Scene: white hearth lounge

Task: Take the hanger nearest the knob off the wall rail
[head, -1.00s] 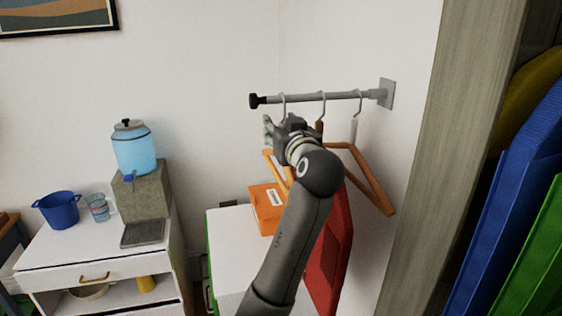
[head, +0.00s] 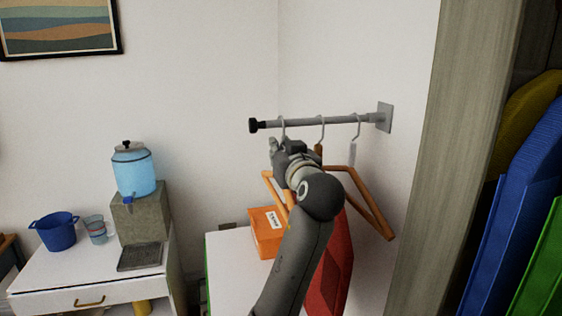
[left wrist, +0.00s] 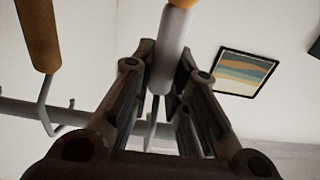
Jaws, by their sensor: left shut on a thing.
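A grey wall rail (head: 340,121) with a black knob (head: 254,126) at its left end carries three hangers. The hook of the hanger nearest the knob (head: 283,127) is still over the rail. My left gripper (head: 281,147) is just below it, shut on this hanger's grey neck (left wrist: 171,50), which shows between the fingers in the left wrist view. Its orange body (head: 269,187) is partly hidden behind my arm. The middle hanger (head: 320,131) has a brown neck. The hanger nearest the wall plate (head: 368,203) has a grey neck. My right gripper is out of view.
An orange box (head: 264,232) stands on a white cabinet (head: 228,262) below the rail. A red object (head: 335,265) is partly behind my arm. A wooden post (head: 465,150) stands at right. A water dispenser (head: 133,170) is at left.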

